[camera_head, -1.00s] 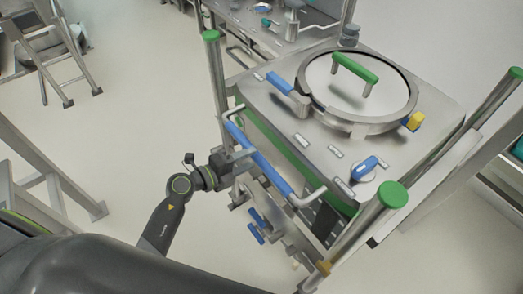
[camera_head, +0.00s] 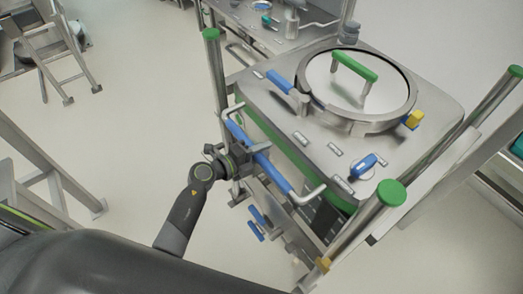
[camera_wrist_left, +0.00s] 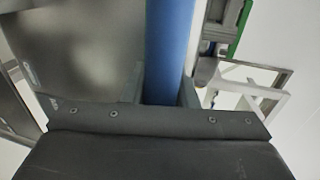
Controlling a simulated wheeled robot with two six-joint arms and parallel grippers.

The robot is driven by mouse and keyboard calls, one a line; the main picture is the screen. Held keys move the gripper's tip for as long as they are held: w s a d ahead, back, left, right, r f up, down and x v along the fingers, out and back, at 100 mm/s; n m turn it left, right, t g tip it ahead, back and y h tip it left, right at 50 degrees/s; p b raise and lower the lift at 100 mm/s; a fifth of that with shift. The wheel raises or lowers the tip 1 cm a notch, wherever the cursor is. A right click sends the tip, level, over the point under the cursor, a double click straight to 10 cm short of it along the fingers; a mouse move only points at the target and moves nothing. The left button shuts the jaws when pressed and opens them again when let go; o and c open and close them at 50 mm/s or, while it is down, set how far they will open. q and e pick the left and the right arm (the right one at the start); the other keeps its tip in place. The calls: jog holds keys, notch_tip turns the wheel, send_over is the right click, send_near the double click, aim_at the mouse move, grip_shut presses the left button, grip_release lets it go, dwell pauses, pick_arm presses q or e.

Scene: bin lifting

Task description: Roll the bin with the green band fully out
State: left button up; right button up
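The steel bin (camera_head: 265,92) stands on the right, with a green band (camera_head: 291,150) below its top. Its round lid (camera_head: 345,82) has a green handle (camera_head: 355,66). A push bar with a blue sleeve (camera_head: 273,175) runs along the bin's near left side. My left gripper (camera_head: 245,158) is at the middle of this bar. In the left wrist view, the blue sleeve (camera_wrist_left: 169,50) lies between the fingers (camera_wrist_left: 166,92), which sit close against both sides. The left gripper looks shut on it. My right gripper is in no view.
Green-capped steel posts (camera_head: 392,193) stand around the bin. A frame rail (camera_head: 490,105) runs along its right side. A steel bench (camera_head: 235,18) is behind. Stepladders (camera_head: 50,50) stand at the left. The floor (camera_head: 140,110) between ladders and bin is clear.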

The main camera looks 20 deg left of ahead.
pick_arm(q)
grip_shut()
jog(key=shift+s+a+p, duration=0.25)
jog(key=shift+s+p, duration=0.1)
jog(key=shift+p, duration=0.1)
jog(key=shift+s+a+f, duration=0.15)
jog(key=shift+s+f, duration=0.05)
jog(key=shift+s+a+f, duration=0.1)
jog(key=shift+s+a, duration=0.35)
jog(key=shift+s, duration=0.1)
jog(key=o, duration=0.5)
grip_release()
jog(key=shift+s+a+r, duration=0.15)
jog(key=shift+r, duration=0.05)
jog(key=o, duration=0.3)
jog(key=shift+w+d, duration=0.2)
jog(key=shift+w, duration=0.05)
jog(key=shift+r, duration=0.1)
